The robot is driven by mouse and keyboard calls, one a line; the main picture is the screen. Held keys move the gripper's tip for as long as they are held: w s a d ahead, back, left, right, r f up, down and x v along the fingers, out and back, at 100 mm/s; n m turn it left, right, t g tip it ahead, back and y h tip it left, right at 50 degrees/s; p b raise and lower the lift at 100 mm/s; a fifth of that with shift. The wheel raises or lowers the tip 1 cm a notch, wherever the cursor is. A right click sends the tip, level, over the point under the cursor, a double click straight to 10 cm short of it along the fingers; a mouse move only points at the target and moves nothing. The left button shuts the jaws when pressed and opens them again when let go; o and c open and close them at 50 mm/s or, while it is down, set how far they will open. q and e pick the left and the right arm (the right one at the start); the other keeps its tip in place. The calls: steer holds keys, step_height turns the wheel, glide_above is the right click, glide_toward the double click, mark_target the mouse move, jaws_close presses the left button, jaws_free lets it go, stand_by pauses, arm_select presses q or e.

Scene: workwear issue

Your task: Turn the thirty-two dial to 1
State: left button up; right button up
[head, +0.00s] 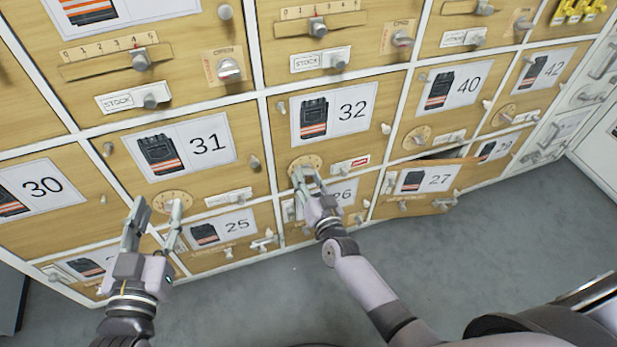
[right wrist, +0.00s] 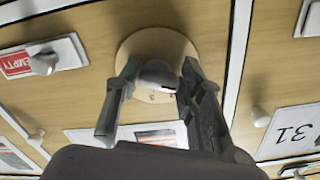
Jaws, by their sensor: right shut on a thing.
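The thirty-two dial is a round wooden disc (head: 305,161) low on the wooden door marked 32 (head: 335,112). In the right wrist view the disc (right wrist: 150,42) surrounds a pale grey knob (right wrist: 158,72) with a small red mark. My right gripper (head: 302,172) has its fingers on either side of this knob, shut on it; the fingers also show in the right wrist view (right wrist: 156,82). Small digits show at the disc's edge, but the setting cannot be read for certain. My left gripper (head: 157,206) is open and empty, in front of the dial under 31.
A red-and-white EMPTY label with a knob (right wrist: 42,64) sits beside the dial. Door 27 (head: 425,182) stands ajar to the right. Neighbouring doors carry dials, sliders and knobs. The grey floor (head: 240,310) in front is clear.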

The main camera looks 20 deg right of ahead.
arm_select(q)
steer(key=shift+f, duration=0.25)
arm_select(e)
steer(key=shift+m, duration=0.6)
steer(key=o, duration=1.1)
arm_select(q)
steer(key=shift+a+f, duration=0.1)
arm_select(e)
steer(key=shift+o, duration=0.2)
steer(key=s, duration=1.2)
steer(key=shift+d, duration=0.15)
steer(key=shift+r, duration=0.15)
